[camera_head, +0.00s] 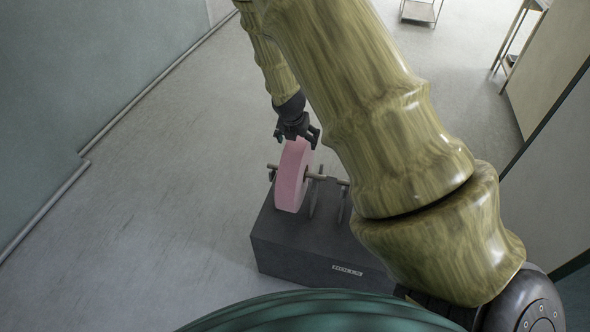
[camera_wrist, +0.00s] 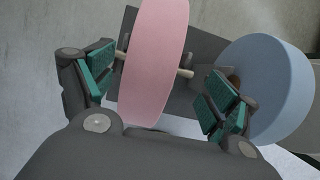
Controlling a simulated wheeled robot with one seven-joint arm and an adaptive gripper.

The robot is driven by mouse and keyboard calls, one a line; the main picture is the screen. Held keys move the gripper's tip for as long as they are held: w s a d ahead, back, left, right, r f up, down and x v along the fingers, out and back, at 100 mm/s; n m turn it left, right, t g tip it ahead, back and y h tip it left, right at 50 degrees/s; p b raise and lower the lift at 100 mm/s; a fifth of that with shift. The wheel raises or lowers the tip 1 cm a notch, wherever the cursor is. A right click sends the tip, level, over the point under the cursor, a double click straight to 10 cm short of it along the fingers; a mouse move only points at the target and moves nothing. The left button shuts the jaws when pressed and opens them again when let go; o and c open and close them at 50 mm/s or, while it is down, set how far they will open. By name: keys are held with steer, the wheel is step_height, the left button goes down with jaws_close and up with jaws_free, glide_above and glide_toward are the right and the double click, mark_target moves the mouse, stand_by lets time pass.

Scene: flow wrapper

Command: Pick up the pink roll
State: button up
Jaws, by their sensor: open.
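The pink roll (camera_head: 292,175) stands upright on a rod above a dark box stand in the head view. In the wrist view the pink roll (camera_wrist: 153,60) lies between my gripper's two green-padded fingers, with a gap on each side. My gripper (camera_head: 297,135) is just above the top of the roll in the head view. In the wrist view my gripper (camera_wrist: 158,88) is open and holds nothing. The rod (camera_wrist: 186,72) passes through the roll and sticks out on both sides.
The dark stand (camera_head: 290,240) carries a label on its front. A blue roll (camera_wrist: 268,90) is beside my right finger in the wrist view; my arm hides that side in the head view. Thin discs (camera_head: 315,198) stand right of the pink roll. Floor (camera_head: 170,210) left of the stand is clear.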

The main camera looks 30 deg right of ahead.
mark_target(298, 144)
steer(key=x, duration=0.3)
steer(key=shift+w+f, duration=0.2)
steer(key=shift+f, duration=0.15)
steer(key=shift+a+p+x, duration=0.1)
steer(key=shift+p+x, duration=0.35)
steer(key=shift+x, duration=0.6)
steer(key=shift+a+p+x, duration=0.15)
steer(key=shift+p+x, duration=0.25)
steer(key=shift+x, duration=1.4)
steer(key=shift+w, duration=0.15)
steer(key=shift+c, duration=0.5)
steer(key=shift+w+r, duration=0.1)
steer(key=c, duration=1.2)
